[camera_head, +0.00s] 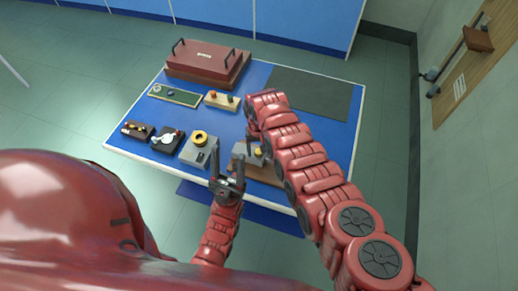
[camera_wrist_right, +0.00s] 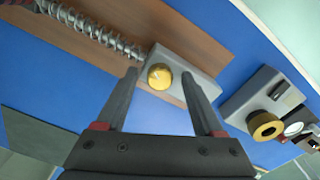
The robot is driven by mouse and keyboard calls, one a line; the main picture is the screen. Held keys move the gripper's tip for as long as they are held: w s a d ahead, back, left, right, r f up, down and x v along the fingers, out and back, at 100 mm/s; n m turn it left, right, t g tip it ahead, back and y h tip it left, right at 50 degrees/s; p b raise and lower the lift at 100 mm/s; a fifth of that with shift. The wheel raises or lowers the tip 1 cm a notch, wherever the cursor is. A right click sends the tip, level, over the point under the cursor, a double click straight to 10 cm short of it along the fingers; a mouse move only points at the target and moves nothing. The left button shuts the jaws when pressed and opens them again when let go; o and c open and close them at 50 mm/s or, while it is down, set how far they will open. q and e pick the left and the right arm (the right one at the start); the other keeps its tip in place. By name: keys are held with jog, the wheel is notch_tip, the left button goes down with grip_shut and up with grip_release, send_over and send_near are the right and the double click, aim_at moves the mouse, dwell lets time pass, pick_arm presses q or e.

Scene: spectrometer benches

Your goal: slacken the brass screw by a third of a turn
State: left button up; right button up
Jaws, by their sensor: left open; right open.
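The brass screw (camera_wrist_right: 159,77) shows in the right wrist view as a round golden head on a grey block (camera_wrist_right: 193,64), at the end of a brown wooden board with a coil spring. In the head view the screw (camera_head: 258,151) is small and partly hidden by my right arm. My right gripper (camera_wrist_right: 160,73) is open, with one fingertip on each side of the screw head in the picture. I cannot tell whether they touch it. In the head view my right gripper is mostly hidden by its own arm. My left gripper (camera_head: 229,152) is open and empty, left of the screw's block.
A grey block with a yellow ring (camera_head: 199,138) stands left of my left gripper. A dark mat (camera_head: 312,92) at the table's far right is bare.

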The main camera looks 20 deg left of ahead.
grip_shut()
